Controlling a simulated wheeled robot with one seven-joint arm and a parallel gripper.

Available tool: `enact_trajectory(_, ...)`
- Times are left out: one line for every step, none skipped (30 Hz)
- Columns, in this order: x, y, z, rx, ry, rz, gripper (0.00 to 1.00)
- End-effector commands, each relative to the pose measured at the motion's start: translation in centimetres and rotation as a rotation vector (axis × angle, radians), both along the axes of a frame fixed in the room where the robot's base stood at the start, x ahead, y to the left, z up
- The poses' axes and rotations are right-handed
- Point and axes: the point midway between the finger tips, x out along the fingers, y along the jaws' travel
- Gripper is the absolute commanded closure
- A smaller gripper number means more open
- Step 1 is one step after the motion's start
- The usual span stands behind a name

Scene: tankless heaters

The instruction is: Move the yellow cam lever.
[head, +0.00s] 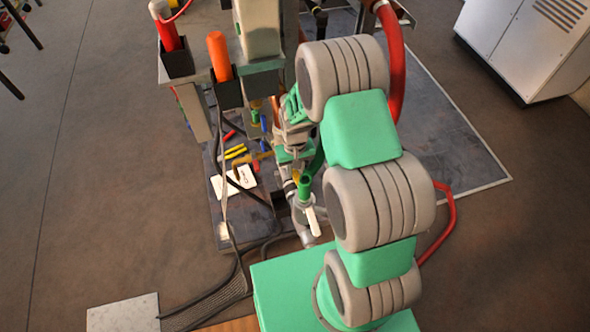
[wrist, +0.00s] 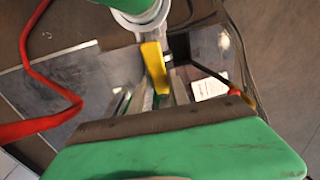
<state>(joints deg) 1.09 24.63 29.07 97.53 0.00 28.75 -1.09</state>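The yellow cam lever (wrist: 154,66) shows in the wrist view, hanging from a pale ring-shaped coupling (wrist: 142,14) on a green pipe end. Its free end lies at the finger area of my gripper (wrist: 160,92), with a grey finger close on its right side. The wrist view does not show clearly whether the fingers press on the lever or stand apart from it. In the head view my gripper (head: 294,168) points down beside the pipework, and a small yellow part (head: 296,175) shows at its tip. My arm hides much of that area.
An upright orange cylinder (head: 219,56) and a red one (head: 168,34) stand in dark holders. Yellow-handled tools (head: 235,151) and a white card (head: 233,183) lie on the dark base plate. Red hoses (head: 446,208) run right of my arm. Open floor lies left.

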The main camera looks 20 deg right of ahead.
Motion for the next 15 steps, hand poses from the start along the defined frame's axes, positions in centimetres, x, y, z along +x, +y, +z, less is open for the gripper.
enact_trajectory(-0.01,0.00,0.01,0.000,0.000,0.000,0.84)
enact_trajectory(-0.01,0.00,0.01,0.000,0.000,0.000,0.86)
enact_trajectory(0.00,0.00,0.01,0.000,0.000,0.000,0.89)
enact_trajectory(0.00,-0.01,0.01,0.000,0.000,0.000,0.92)
enact_trajectory(-0.01,-0.01,0.01,0.000,0.000,0.000,0.94)
enact_trajectory(-0.01,-0.01,0.01,0.000,0.000,0.000,0.97)
enact_trajectory(-0.01,-0.01,0.01,0.000,0.000,0.000,1.00)
enact_trajectory(-0.01,-0.01,0.01,0.000,0.000,0.000,1.00)
enact_trajectory(-0.01,-0.01,0.01,0.000,0.000,0.000,1.00)
enact_trajectory(-0.01,-0.02,0.02,0.000,0.000,0.000,1.00)
enact_trajectory(-0.01,-0.02,0.02,0.000,0.000,0.000,1.00)
enact_trajectory(-0.01,-0.02,0.02,0.000,0.000,0.000,1.00)
enact_trajectory(-0.01,-0.02,0.02,0.000,0.000,0.000,1.00)
enact_trajectory(-0.01,-0.02,0.02,0.000,0.000,0.000,1.00)
enact_trajectory(-0.01,-0.02,0.02,0.000,0.000,0.000,1.00)
